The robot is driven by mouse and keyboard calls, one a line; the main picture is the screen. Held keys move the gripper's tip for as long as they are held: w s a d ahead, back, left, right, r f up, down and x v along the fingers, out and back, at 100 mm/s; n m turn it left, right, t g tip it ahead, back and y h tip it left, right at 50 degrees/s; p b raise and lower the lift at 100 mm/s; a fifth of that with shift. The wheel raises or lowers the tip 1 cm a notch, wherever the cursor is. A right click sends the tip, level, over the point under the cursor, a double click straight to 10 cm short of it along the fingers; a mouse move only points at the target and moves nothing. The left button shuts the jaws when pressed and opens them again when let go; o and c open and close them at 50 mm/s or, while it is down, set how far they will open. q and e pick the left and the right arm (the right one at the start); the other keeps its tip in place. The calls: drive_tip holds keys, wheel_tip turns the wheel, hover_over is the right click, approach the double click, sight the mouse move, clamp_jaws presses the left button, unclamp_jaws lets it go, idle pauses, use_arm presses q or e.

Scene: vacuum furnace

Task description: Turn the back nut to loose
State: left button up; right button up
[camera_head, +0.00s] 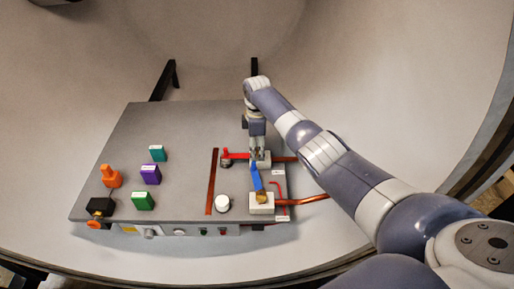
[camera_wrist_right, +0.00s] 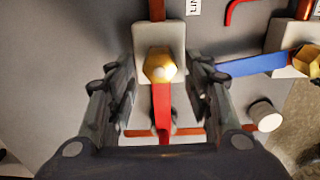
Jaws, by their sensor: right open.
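The back nut is a brass hex nut (camera_wrist_right: 160,68) on a pale block (camera_wrist_right: 146,42) in the right wrist view, with a red strip (camera_wrist_right: 162,105) running from under it. In the head view the back block (camera_head: 264,164) shows, but my gripper hides the nut. My right gripper (camera_head: 258,156) points down over it. In the wrist view its fingers stand apart on either side of the nut (camera_wrist_right: 160,75), with a gap on both sides. A second brass nut (camera_head: 262,197) sits on the front block with a blue strip (camera_head: 256,178). My left gripper is not in view.
The grey panel (camera_head: 180,125) carries teal (camera_head: 157,153), purple (camera_head: 150,174) and green (camera_head: 143,201) blocks, an orange part (camera_head: 110,176) and a white round knob (camera_head: 222,203). Copper bars (camera_head: 211,180) and pipes (camera_head: 308,199) run beside the blocks. The curved chamber wall surrounds it.

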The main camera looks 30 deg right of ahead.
sight(257, 149)
wheel_tip(257, 149, up, 12)
drive_tip(key=shift+f, duration=0.15)
idle(0.3)
drive_tip(key=shift+f, duration=0.1)
